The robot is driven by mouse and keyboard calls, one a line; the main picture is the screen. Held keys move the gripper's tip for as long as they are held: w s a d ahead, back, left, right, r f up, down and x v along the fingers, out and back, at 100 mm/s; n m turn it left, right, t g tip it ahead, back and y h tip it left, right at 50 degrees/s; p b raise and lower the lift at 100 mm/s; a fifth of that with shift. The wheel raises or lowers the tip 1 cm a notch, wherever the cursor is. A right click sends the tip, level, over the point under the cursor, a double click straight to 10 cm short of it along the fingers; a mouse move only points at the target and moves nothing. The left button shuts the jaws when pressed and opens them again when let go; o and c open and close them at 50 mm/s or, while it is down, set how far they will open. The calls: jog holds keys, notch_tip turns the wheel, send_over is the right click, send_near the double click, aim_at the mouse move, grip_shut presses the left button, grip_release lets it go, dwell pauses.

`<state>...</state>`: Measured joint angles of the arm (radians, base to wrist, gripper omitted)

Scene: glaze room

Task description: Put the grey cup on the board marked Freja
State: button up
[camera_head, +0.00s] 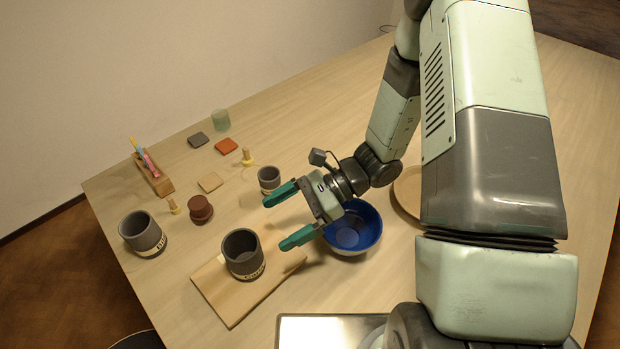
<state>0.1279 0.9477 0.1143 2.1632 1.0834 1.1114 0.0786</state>
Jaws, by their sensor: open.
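A small dark grey cup (268,176) stands upright on the table, just beyond the upper finger of my gripper. My gripper (276,222) is open and empty, its two green fingers pointing left. The cup is not between the fingers. A rectangular wooden board (227,305) lies at the front, left of and below my gripper. A larger dark grey pot (243,254) with a pale label stands on it. I cannot read Freja anywhere; the lettering on the labels is too small to tell.
A blue bowl (352,232) sits beside and partly under my gripper. Another labelled grey pot (142,234) stands at left. A round wooden plate (405,196) is partly hidden.

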jog(key=s+d+r+n+t+h, duration=0.3)
jog(key=d+r+n+h, duration=0.1)
jog(key=r, duration=0.6)
jog(key=s+d+r+n+t+h, duration=0.3)
jog(key=d+r+n+t+h, duration=0.1)
jog(key=r, duration=0.6)
jog(key=s+d+r+n+t+h, duration=0.3)
jog(key=d+r+n, duration=0.3)
jog(key=r, duration=0.5)
jog(key=shift+s+d+t+h, duration=0.15)
jog(key=shift+d+t+h, duration=0.15)
jog(key=shift+d+h, duration=0.65)
